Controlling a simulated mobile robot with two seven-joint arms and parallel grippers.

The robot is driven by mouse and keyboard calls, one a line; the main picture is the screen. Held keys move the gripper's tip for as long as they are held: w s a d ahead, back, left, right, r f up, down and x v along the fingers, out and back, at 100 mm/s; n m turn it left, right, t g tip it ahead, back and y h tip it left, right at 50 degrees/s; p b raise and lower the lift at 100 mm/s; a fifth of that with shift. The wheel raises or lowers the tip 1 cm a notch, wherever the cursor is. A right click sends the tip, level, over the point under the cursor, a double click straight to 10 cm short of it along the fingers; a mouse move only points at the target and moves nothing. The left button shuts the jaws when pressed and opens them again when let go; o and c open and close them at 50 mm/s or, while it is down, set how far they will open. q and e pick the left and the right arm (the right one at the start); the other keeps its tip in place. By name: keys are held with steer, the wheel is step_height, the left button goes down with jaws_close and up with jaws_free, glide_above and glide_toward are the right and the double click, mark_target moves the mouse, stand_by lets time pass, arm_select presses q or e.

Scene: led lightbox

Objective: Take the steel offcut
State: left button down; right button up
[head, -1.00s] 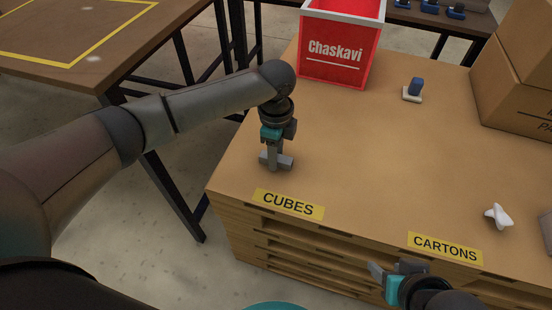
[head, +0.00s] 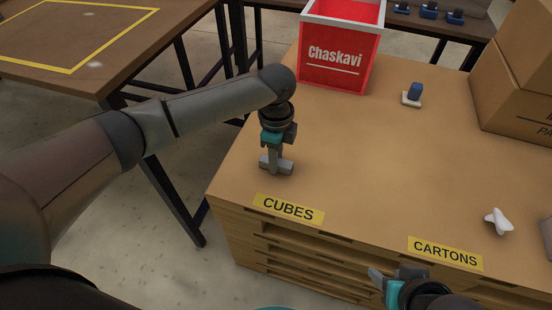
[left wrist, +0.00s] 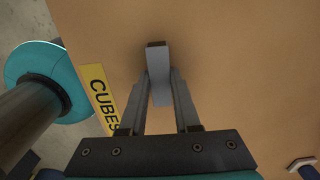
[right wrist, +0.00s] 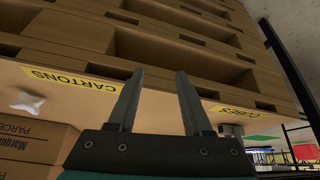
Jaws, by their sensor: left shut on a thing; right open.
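The steel offcut (head: 284,166) is a short grey bar near the front left corner of the wooden worktop, behind the CUBES label. My left gripper (head: 276,163) reaches down over it and is shut on it. In the left wrist view the offcut (left wrist: 158,88) lies between the two fingers (left wrist: 160,92), its far end sticking out past the tips. I cannot tell whether it touches the worktop. My right gripper (head: 382,275) is open and empty in front of the cabinet, below the CARTONS label. Its spread fingers (right wrist: 160,85) show in the right wrist view.
A red Chaskavi bin (head: 336,64) stands at the back left of the worktop (head: 380,150). A blue item on a white base (head: 413,95), a white star-shaped piece (head: 498,221) and cardboard boxes (head: 515,85) stand to the right. The middle is clear.

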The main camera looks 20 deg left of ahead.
arm_select(q)
steer(key=shift+r, duration=0.5)
step_height(320, 180, up, 19)
steer(key=p, duration=0.9)
steer(key=shift+f, duration=0.15)
arm_select(e)
steer(key=s+d+f+g, duration=0.1)
steer(key=s+f, duration=0.2)
steer(key=f, duration=0.5)
steer(key=s+d+f+g, duration=0.2)
steer(key=s+f, duration=0.1)
steer(key=f, duration=0.6)
steer(key=shift+s+f+h, duration=0.15)
steer(key=shift+s+h, duration=0.05)
steer(key=shift+h, duration=0.2)
